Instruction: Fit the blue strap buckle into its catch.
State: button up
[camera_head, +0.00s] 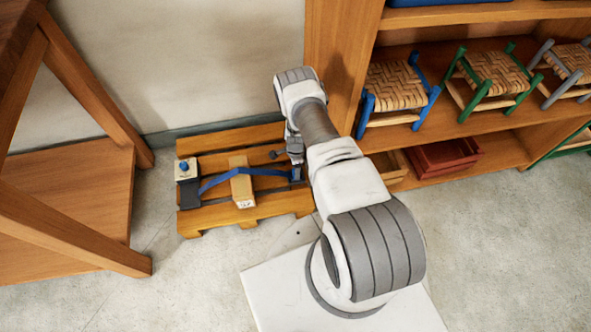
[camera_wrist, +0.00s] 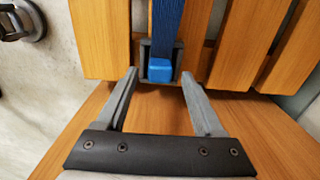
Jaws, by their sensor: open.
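The blue strap (camera_head: 262,172) runs over a wooden block (camera_head: 242,186) on a slatted pallet (camera_head: 272,207). It shows in the wrist view (camera_wrist: 168,22), ending at a blue buckle (camera_wrist: 160,70). The buckle sits between the dark walls of the catch (camera_wrist: 144,62) at the pallet's edge. I cannot tell whether it is fully seated. My gripper (camera_wrist: 158,77) is open, its fingers on either side of the buckle, with visible gaps and nothing held. In the head view my gripper (camera_head: 297,172) is at the pallet's right end, and my arm hides part of this area.
A pale box with a blue knob (camera_head: 185,166) and a dark fitting (camera_head: 190,194) stand at the pallet's left end. Shelves with woven stools (camera_head: 396,86) and a red crate (camera_head: 447,157) are to the right. A wooden bench (camera_head: 78,185) stands left. Open floor lies in front.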

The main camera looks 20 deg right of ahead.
jog(key=w+a+r+n+t+p, duration=0.1)
jog(key=w+a+r+n, duration=0.15)
jog(key=r, duration=1.45)
jog(key=w+a+r+n+t+p, duration=0.1)
jog(key=w+r+n, duration=0.15)
jog(key=r, duration=1.45)
jog(key=w+a+r+n+t+p, duration=0.1)
jog(key=a+r+n+p, duration=0.15)
jog(key=r, duration=1.45)
jog(key=s+a+r+n+t+b, duration=0.1)
jog(key=s+r+n, duration=0.2)
jog(key=s+r, duration=0.35)
jog(key=s+a+r+n, duration=0.1)
jog(key=s+r+n, duration=0.25)
jog(key=r, duration=0.65)
jog(key=s+a+r+n, duration=0.1)
jog(key=s+r+n, duration=0.2)
jog(key=s, duration=0.6)
jog(key=s+r+n+t, duration=0.1)
jog(key=s+r+n, duration=0.2)
jog(key=s, duration=0.7)
jog(key=shift+s+a+r+t, duration=0.2)
jog(key=shift+a+r+t, duration=0.1)
jog(key=shift+a, duration=0.05)
